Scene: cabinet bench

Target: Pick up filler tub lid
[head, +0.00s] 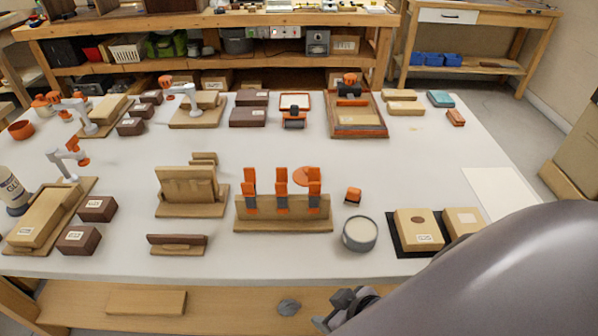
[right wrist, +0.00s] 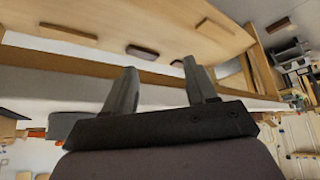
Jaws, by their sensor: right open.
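A round grey tub (head: 360,234) with a pale round top stands near the front edge of the white table. I cannot tell whether that pale top is a lid or the filler inside. A flat orange disc (head: 307,175) lies behind the clamp stand, partly hidden by an orange clamp; it looks like a lid. My right gripper (head: 338,312) is low in front of the table edge, below and apart from both. In the right wrist view its two fingers (right wrist: 160,82) are spread with nothing between them. My left gripper is out of view.
A wooden stand with orange clamps (head: 283,222) stands left of the tub. A small orange-and-black piece (head: 353,195) lies behind the tub. A black tray (head: 397,235) with tan blocks lies to its right.

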